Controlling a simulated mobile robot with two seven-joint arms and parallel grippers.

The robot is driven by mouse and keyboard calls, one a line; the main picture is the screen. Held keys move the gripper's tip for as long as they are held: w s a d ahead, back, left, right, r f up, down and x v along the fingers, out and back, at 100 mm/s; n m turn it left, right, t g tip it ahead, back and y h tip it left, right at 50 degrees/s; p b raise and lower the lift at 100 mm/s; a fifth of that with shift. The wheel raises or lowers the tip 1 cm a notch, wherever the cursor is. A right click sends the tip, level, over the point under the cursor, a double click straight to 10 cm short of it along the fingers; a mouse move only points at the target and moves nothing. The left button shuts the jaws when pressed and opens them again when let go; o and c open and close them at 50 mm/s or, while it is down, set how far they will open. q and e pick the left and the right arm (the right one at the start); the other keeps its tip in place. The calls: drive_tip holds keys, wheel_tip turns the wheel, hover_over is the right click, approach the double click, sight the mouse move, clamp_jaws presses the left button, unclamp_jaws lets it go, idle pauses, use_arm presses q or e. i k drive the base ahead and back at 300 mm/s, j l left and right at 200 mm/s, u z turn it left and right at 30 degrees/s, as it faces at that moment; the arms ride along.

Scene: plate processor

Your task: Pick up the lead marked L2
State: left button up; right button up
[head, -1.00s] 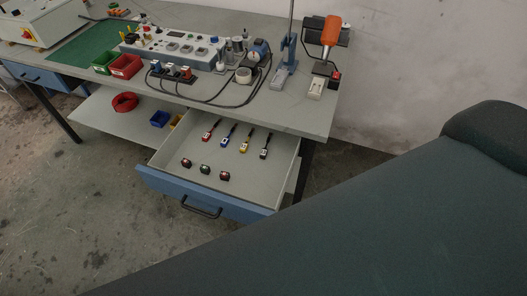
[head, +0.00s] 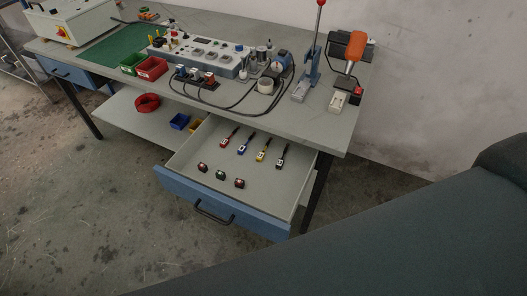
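An open blue-fronted drawer (head: 222,203) under the workbench holds a back row of leads. They are a red lead (head: 230,136), a blue lead (head: 246,143), a yellow lead (head: 263,150) and a black lead (head: 282,156), lying side by side. Each has a small white tag, but the marks are too small to read, so I cannot tell which is L2. Three small dark items with red or green tops, one of them a green-topped item (head: 220,175), lie in front of the leads. Neither gripper is in view.
The workbench (head: 330,128) carries a control panel (head: 200,53), red and green bins, black cables, a lever press (head: 309,66) and an orange-handled tool (head: 355,46). A large dark surface covers the lower right. Floor left of the drawer is clear.

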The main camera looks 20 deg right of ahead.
sight(260, 157)
drive_tip(key=l, duration=0.45)
drive_tip(key=k+l, duration=0.1)
drive_tip(key=l, duration=0.8)
drive_tip(key=i+l+u, duration=0.1)
drive_tip(key=l, duration=0.35)
drive_tip(key=i+l, duration=0.25)
drive_tip(key=l, duration=0.2)
drive_tip(key=i+l, duration=0.3)
drive_tip(key=l, duration=0.8)
drive_tip(key=i+j, duration=0.3)
drive_tip(key=k+j+u, duration=0.05)
